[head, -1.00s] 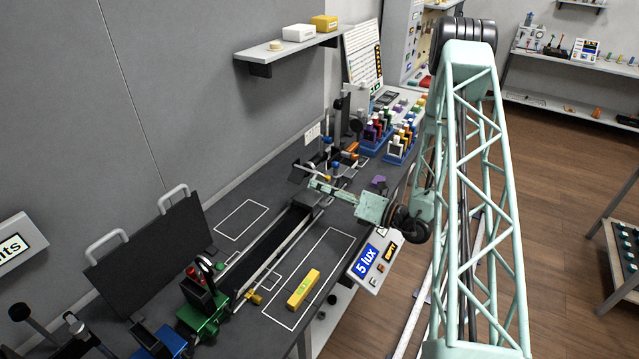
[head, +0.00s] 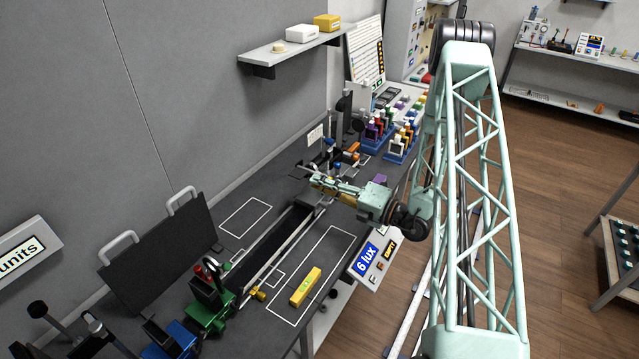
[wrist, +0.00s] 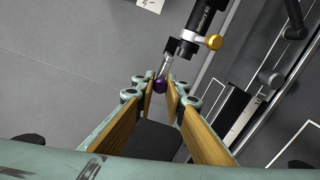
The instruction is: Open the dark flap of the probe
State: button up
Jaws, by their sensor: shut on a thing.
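In the wrist view my gripper (wrist: 162,84) has its two wood-lined fingers around a small dark purple knob (wrist: 160,87) at their tips. A pale stem runs from the knob up to a small dark block on the probe (wrist: 198,22), a black cylinder with white lettering and a yellow side knob (wrist: 214,42). I cannot tell for sure which dark part is the flap. In the head view my gripper (head: 314,182) reaches left over the far end of the bench rail, and its fingertips hide most of the probe there.
A long dark rail (head: 270,246) runs along the bench. A green-based device (head: 208,308) stands at its near end and a yellow block (head: 306,287) lies right of it. Coloured bottles in blue racks (head: 401,140) stand beyond. A display (head: 374,258) at the bench edge reads 6 lux.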

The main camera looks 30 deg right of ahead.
dwell(0.4)
jog(key=o, duration=0.6)
jog(key=shift+s+d, duration=0.1)
jog(key=shift+s, duration=0.1)
jog(key=v, duration=1.1)
jog(key=shift+s+d, duration=0.2)
jog(key=shift+s, duration=0.05)
dwell(0.4)
